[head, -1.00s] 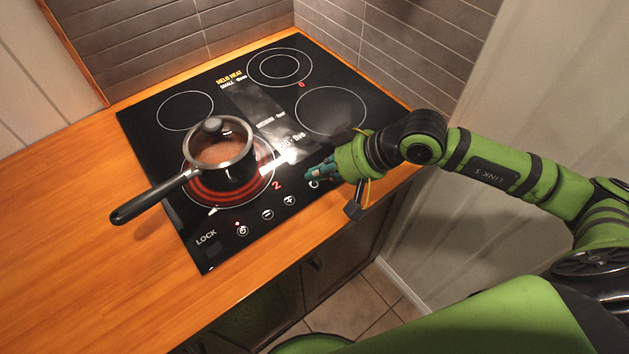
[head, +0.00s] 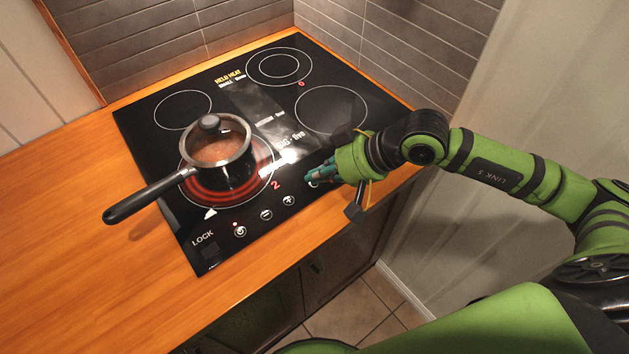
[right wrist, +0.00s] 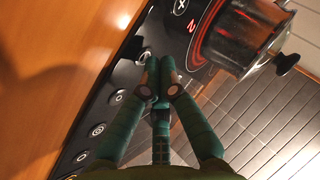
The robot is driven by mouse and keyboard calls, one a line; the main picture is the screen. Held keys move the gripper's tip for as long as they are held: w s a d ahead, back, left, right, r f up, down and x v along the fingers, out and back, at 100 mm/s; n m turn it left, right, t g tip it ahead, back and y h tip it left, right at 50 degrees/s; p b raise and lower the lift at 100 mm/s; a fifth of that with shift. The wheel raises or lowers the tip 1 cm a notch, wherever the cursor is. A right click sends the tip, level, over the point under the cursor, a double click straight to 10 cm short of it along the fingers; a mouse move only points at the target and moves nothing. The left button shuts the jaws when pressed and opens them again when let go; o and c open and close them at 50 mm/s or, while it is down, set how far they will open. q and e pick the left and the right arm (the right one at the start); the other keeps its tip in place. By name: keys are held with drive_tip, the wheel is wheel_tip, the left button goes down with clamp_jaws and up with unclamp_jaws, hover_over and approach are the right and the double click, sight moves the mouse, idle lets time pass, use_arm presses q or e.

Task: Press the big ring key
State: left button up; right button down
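My right gripper (head: 312,177) has teal fingers over the cooktop's front key row, right of the plus key (head: 289,200). In the right wrist view its fingertips (right wrist: 159,66) are together, with nothing between them. A round key (right wrist: 144,57) shows just beside the tips, with more round keys (right wrist: 118,97) further along the row. Their marks are too small to tell which is the big ring key. In the head view the gripper hides that part of the row. Whether the tips touch the glass I cannot tell. My left gripper is not in view.
A lidded pot (head: 217,152) stands on the red glowing front-left zone, its handle out to the left. A red 2 (head: 275,184) shows in front of it. The other zones of the black cooktop (head: 160,150) are empty. Wooden counter (head: 90,215) is clear at left.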

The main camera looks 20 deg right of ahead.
drive_tip(key=shift+f, duration=0.15)
idle(0.4)
drive_tip(key=shift+r+b, duration=0.35)
drive_tip(key=shift+r, duration=0.25)
drive_tip(key=shift+r, duration=0.1)
drive_tip(key=shift+r+p, duration=1.2)
drive_tip(key=shift+r, duration=1.75)
